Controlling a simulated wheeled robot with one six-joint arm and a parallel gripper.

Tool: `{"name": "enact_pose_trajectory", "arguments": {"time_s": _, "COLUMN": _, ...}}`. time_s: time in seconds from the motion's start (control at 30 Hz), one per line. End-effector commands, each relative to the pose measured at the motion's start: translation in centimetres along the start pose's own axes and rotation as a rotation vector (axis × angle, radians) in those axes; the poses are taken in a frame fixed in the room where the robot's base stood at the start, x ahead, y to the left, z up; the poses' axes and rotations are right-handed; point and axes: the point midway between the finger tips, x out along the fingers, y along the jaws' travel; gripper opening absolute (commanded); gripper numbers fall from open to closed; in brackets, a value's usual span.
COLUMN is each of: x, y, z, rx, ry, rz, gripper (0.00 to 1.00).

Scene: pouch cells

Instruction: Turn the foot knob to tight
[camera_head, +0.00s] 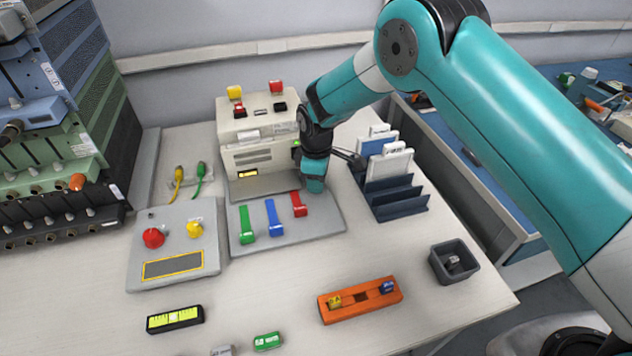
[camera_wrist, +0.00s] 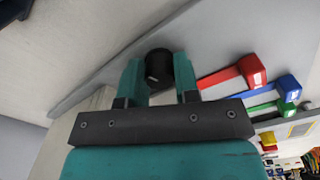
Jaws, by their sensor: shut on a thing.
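The foot knob (camera_wrist: 158,64) is a black round knob with a small pale mark on it, seen in the wrist view. It sits on the grey plate beside the red lever. My gripper (camera_wrist: 157,75) has one teal finger on each side of the knob and is shut on it. In the head view my gripper (camera_head: 314,184) points down at the back right of the grey lever plate (camera_head: 325,220), and its wrist and fingers hide the knob there.
Red (camera_head: 299,204), blue (camera_head: 273,218) and green (camera_head: 246,224) levers stand left of my gripper. A cream machine (camera_head: 245,157) is behind. A dark rack (camera_head: 398,196) with pouch cells is close on the right. An orange block (camera_head: 338,311) lies in front; the table between is clear.

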Motion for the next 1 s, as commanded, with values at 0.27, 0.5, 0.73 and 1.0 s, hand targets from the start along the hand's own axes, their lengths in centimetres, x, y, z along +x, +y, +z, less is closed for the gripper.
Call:
{"name": "enact_pose_trajectory", "arguments": {"time_s": 0.27, "x": 0.04, "y": 0.01, "z": -0.03, "rx": 0.260, "ry": 0.000, "rz": 0.000, "gripper": 0.06}}
{"name": "enact_pose_trajectory", "arguments": {"time_s": 0.5, "x": -0.02, "y": 0.02, "z": -0.03, "rx": 0.489, "ry": 0.000, "rz": 0.000, "gripper": 0.06}}
{"name": "enact_pose_trajectory", "arguments": {"time_s": 0.73, "x": -0.05, "y": 0.02, "z": -0.04, "rx": 0.707, "ry": 0.000, "rz": 0.000, "gripper": 0.06}}
{"name": "enact_pose_trajectory", "arguments": {"time_s": 1.0, "x": -0.04, "y": 0.01, "z": -0.03, "rx": 0.963, "ry": 0.000, "rz": 0.000, "gripper": 0.06}}
